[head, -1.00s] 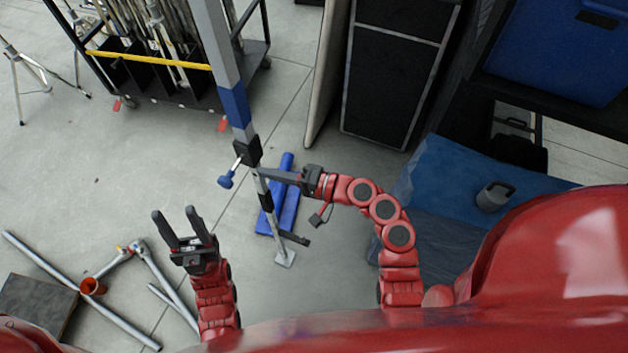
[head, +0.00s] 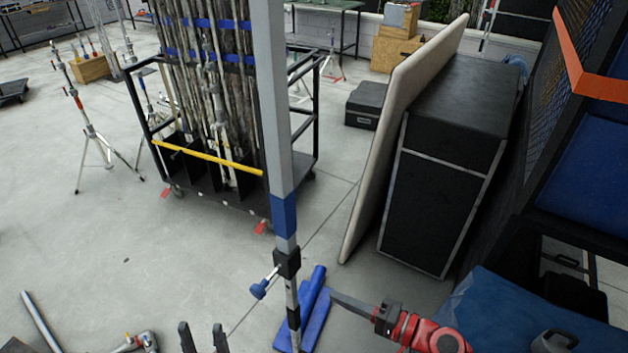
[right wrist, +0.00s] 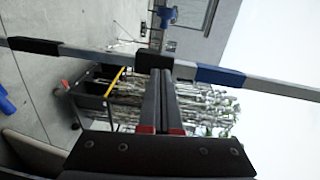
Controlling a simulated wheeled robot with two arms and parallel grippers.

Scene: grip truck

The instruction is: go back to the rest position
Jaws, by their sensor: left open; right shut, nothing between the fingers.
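My right gripper (head: 338,299) comes in from the lower right of the head view. Its fingers are together with nothing between them, and they point toward the upright grey pole (head: 270,90), with a small gap beside it. In the right wrist view the shut fingers (right wrist: 160,85) end in front of the pole's black part, and the pole (right wrist: 95,53) crosses sideways. I cannot tell the depth between them. My left gripper (head: 202,336) shows only its two spread, empty fingertips at the bottom edge. The pole has a blue band and a clamp with a blue knob (head: 259,290).
A cart (head: 215,165) with several poles stands behind. A black case (head: 440,190) and a leaning pale board (head: 385,130) are to the right. Blue bars (head: 316,318) lie by the pole's lower part. A tripod (head: 90,130) stands left, with open floor before it.

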